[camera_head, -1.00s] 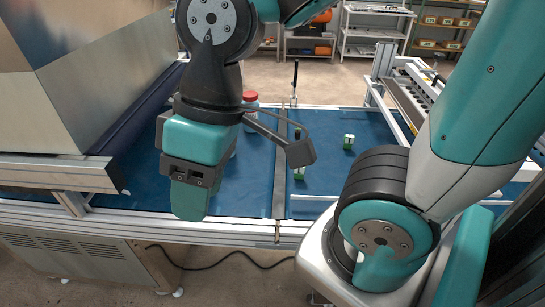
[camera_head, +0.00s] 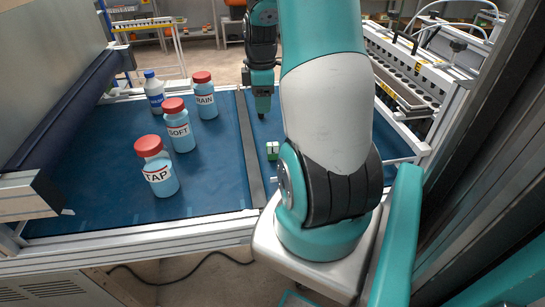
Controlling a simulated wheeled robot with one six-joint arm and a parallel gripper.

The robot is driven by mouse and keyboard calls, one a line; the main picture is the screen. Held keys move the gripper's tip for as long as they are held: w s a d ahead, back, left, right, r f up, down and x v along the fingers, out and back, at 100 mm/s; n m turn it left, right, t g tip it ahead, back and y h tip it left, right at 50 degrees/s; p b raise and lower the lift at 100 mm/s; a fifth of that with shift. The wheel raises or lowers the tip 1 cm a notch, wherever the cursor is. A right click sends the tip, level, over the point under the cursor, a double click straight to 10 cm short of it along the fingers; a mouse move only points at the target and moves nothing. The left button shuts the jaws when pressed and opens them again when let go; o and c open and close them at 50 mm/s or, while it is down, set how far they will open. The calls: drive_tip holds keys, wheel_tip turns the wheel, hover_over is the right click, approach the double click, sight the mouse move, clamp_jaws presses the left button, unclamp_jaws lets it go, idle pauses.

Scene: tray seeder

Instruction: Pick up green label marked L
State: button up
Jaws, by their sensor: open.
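A small green and white label block (camera_head: 272,150) stands on the blue mat, just right of the dark divider strip; I cannot read a letter on it. My gripper (camera_head: 262,112) points down over the mat farther back, beyond this block and apart from it. Its jaws are open, though their tips are small and hard to make out. No second green block shows now; my own arm covers much of the mat to the right.
On the left mat (camera_head: 105,200) stand red-capped bottles reading TAP (camera_head: 159,175), SOFT (camera_head: 179,130) and RAIN (camera_head: 205,100), plus a white bottle (camera_head: 154,92) with a dark blue label. A seeder tray machine (camera_head: 410,80) stands at the right. The mat around the green block is clear.

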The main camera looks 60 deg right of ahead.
sight(270, 144)
drive_tip(key=f, duration=0.8)
drive_tip(key=s+d+f+p, duration=0.1)
drive_tip(key=f, duration=0.3)
drive_tip(key=shift+f, duration=0.35)
drive_tip(key=shift+s+f+p, duration=0.15)
drive_tip(key=shift+f+p, duration=0.15)
drive_tip(key=shift+f, duration=1.05)
drive_tip(key=shift+s+f+p, duration=0.15)
drive_tip(key=shift+f+p, duration=0.15)
drive_tip(key=shift+f, duration=1)
clamp_jaws()
drive_tip(key=shift+r, duration=0.1)
